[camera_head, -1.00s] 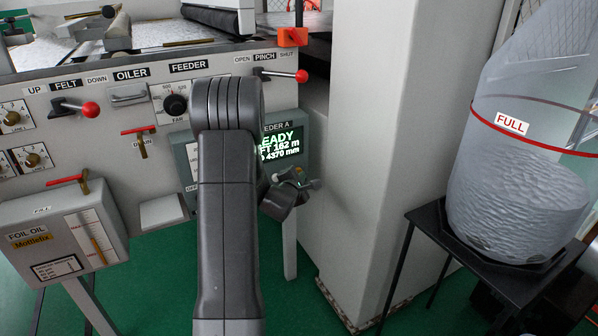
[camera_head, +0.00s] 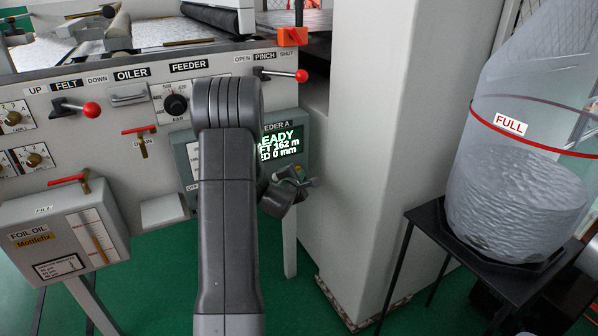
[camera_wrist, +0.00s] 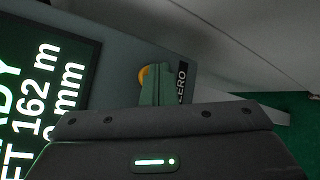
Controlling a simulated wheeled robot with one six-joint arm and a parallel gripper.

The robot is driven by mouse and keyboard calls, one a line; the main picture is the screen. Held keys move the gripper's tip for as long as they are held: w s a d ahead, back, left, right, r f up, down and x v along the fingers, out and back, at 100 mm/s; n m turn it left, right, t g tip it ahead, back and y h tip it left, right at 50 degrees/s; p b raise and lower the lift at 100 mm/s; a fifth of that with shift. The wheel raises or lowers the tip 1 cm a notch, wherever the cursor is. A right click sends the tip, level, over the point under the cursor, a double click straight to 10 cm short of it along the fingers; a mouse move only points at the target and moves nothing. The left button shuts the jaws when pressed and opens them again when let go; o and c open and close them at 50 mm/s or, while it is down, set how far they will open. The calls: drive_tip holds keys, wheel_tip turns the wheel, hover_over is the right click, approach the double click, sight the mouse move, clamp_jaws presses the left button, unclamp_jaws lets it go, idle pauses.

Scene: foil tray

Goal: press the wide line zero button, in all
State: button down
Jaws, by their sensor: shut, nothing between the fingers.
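The feeder A panel (camera_head: 183,155) is a grey box with a lit display (camera_head: 281,142) showing green and white text. The display reads READY, 162 m and 0 mm, partly hidden by my arm. In the wrist view a round orange-yellow button (camera_wrist: 143,74) shows beside a black ZERO label (camera_wrist: 181,82). My gripper (camera_wrist: 157,70) is shut and empty, with its fingertips in front of the button and covering part of it. I cannot tell whether they are touching it. In the head view my gripper (camera_head: 309,183) is at the panel's lower right, below the display.
A red-knobbed pinch lever (camera_head: 301,76) sticks out above the panel. A wide pale column (camera_head: 375,150) stands close on the right. The foil oil box (camera_head: 62,240) is at lower left. A clear bag marked FULL (camera_head: 525,190) sits on a black stand at far right.

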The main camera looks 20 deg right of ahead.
idle(0.4)
drive_tip(key=shift+s, duration=0.8)
drive_tip(key=shift+s, duration=0.15)
drive_tip(key=shift+s+d+b, duration=0.15)
drive_tip(key=shift+s+b, duration=0.35)
drive_tip(key=shift+s, duration=0.7)
drive_tip(key=shift+s+d+b, duration=0.1)
drive_tip(key=shift+s+b, duration=0.35)
drive_tip(key=shift+s, duration=0.7)
drive_tip(key=shift+w, duration=0.1)
drive_tip(key=b, duration=0.1)
drive_tip(key=w+b, duration=0.1)
drive_tip(key=b, duration=0.1)
drive_tip(key=shift+w+f, duration=0.1)
drive_tip(key=shift+f, duration=0.15)
drive_tip(key=shift+s+d+r+b, duration=0.15)
drive_tip(key=shift+s+b, duration=0.15)
drive_tip(key=shift+s, duration=1)
drive_tip(key=shift+s+r+b, duration=0.1)
drive_tip(key=shift+s+b, duration=0.2)
drive_tip(key=shift+s, duration=1)
